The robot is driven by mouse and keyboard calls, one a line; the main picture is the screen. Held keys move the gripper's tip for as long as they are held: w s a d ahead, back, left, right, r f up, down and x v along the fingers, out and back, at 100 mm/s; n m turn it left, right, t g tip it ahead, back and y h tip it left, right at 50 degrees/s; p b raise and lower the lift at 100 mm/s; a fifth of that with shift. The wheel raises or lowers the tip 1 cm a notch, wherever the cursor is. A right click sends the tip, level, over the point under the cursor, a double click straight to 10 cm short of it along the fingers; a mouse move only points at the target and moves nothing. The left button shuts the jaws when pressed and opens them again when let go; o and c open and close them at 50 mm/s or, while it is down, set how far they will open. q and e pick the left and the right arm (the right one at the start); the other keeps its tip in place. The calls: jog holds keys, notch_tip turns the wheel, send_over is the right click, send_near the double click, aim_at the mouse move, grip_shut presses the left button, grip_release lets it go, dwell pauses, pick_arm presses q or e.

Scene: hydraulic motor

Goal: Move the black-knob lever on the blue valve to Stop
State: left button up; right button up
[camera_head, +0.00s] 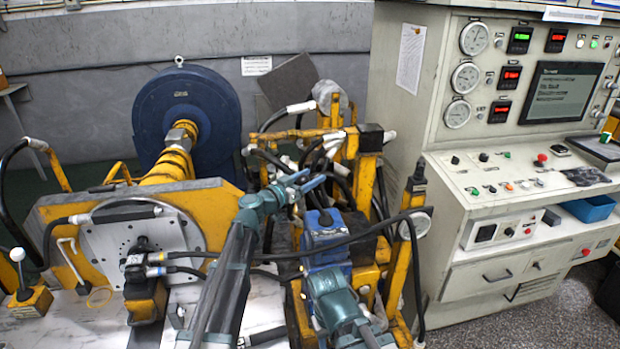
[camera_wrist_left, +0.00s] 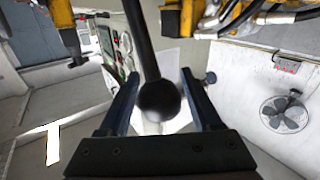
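The blue valve (camera_head: 325,238) stands among yellow frames and hoses right of centre in the head view. In the left wrist view the black knob (camera_wrist_left: 159,101) sits at the end of a dark lever (camera_wrist_left: 140,40) that runs to the top edge. My left gripper (camera_head: 311,181) is above the valve in the head view. In the wrist view its two blue fingers (camera_wrist_left: 160,76) are apart, one on each side of the knob, with visible gaps. In the head view the knob cannot be told clearly from the gripper and hoses. My right gripper does not show.
A yellow frame and hoses crowd the valve. A large blue disc (camera_head: 190,105) stands behind. The control cabinet (camera_head: 445,215) is to the right. A white-knob lever (camera_head: 18,258) is at far left. My right arm's teal joint is in front of the valve.

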pick_arm(q)
grip_shut()
jog(key=w+d+m+g+y+p, duration=0.1)
jog(key=d+m+g+y+p, duration=0.1)
jog(key=d+p, duration=0.5)
jog(key=shift+w+r+m+y+p, duration=0.2)
jog(key=shift+r+m+y+p, duration=0.15)
jog(key=shift+y+p, duration=0.3)
jog(key=shift+o, duration=1.6)
grip_release()
